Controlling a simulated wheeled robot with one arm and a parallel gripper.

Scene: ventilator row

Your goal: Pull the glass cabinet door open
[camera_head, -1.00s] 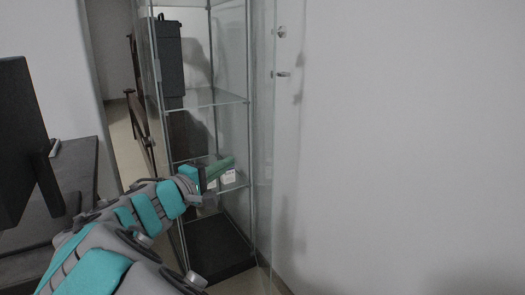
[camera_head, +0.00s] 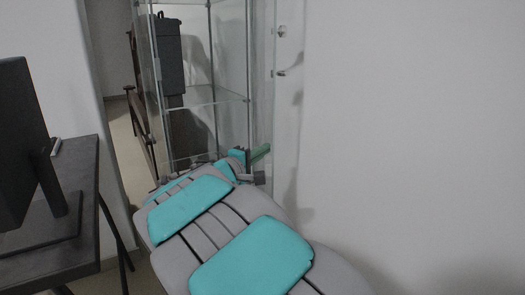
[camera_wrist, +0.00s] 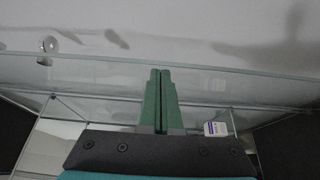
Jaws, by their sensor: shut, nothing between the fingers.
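The glass cabinet (camera_head: 205,97) stands in the middle of the head view. Its glass door (camera_head: 263,75) stands swung out at the cabinet's right side, with a small round knob (camera_head: 282,31) and a metal fitting (camera_head: 285,72) near its free edge. My gripper (camera_head: 262,153) is shut and empty, its green fingertips over the lower part of the door in this view. In the wrist view, the shut fingers (camera_wrist: 158,72) reach up to a long glass edge (camera_wrist: 230,71). A round metal knob (camera_wrist: 48,44) shows left of them. Contact with the glass cannot be told.
A dark desk (camera_head: 85,165) with a monitor (camera_head: 20,140) stands at the left. A dark case (camera_head: 169,55) shows behind or in the cabinet. A small white labelled box (camera_wrist: 215,129) lies right of the fingers. A bare white wall (camera_head: 420,120) fills the right.

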